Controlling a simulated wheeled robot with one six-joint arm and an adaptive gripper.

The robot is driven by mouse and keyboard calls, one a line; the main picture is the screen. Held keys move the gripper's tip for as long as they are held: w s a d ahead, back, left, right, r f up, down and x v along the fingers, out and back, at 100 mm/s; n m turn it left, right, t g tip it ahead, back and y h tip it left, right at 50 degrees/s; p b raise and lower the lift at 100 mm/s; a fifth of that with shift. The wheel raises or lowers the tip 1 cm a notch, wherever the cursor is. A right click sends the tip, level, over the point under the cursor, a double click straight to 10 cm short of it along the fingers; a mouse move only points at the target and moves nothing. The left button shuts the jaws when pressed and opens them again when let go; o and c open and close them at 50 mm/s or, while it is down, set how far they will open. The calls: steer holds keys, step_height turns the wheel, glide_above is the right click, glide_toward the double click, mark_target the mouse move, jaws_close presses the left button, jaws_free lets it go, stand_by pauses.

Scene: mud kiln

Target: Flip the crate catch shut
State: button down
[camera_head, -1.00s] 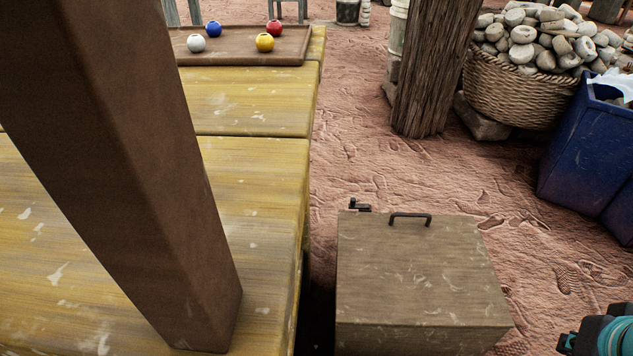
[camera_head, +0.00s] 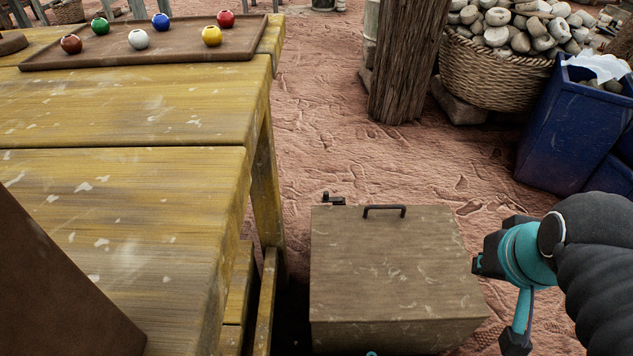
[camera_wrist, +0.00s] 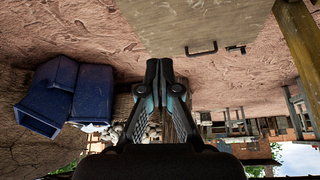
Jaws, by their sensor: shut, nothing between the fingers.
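The wooden crate (camera_head: 395,265) stands on the ground right of the yellow table, its lid down. A small dark catch (camera_head: 333,199) sits at the crate's far left corner, with a short piece sticking up. A dark handle (camera_head: 385,210) is beside it on the lid's far edge. The wrist view looks upside down and shows the crate (camera_wrist: 190,22) at the top, with the handle (camera_wrist: 201,48) and catch (camera_wrist: 236,48). My gripper (camera_wrist: 160,65) is shut and empty, apart from the catch. My arm shows right of the crate in the head view.
The yellow table (camera_head: 110,200) stands close on the crate's left, with a tray (camera_head: 165,50) of coloured balls. A wooden post (camera_head: 403,60), a basket of stones (camera_head: 495,75) and a blue bin (camera_head: 570,125) stand behind. Bare ground lies beyond the crate.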

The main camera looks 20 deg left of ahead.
steer(key=w+a+r+m+g+p, duration=0.15)
steer(key=w+a, duration=0.25)
steer(key=w, duration=0.4)
steer(key=w+a+r+g+y+p, duration=0.1)
steer(key=w+a+r, duration=0.15)
steer(key=w, duration=0.55)
steer(key=w+a+r+m+g+p, duration=0.15)
steer(key=w+a, duration=0.25)
steer(key=w, duration=0.4)
steer(key=w+a+f+g+p, duration=0.1)
steer(key=w+a+f+g, duration=0.3)
steer(key=w+a+f, duration=1)
step_height(320, 180, down, 3)
steer(key=a, duration=0.2)
steer(key=shift+w+a+m+p, duration=0.3)
steer(key=shift+w+a+p, duration=0.05)
steer(key=shift+w+p, duration=0.05)
steer(key=shift+r, duration=0.1)
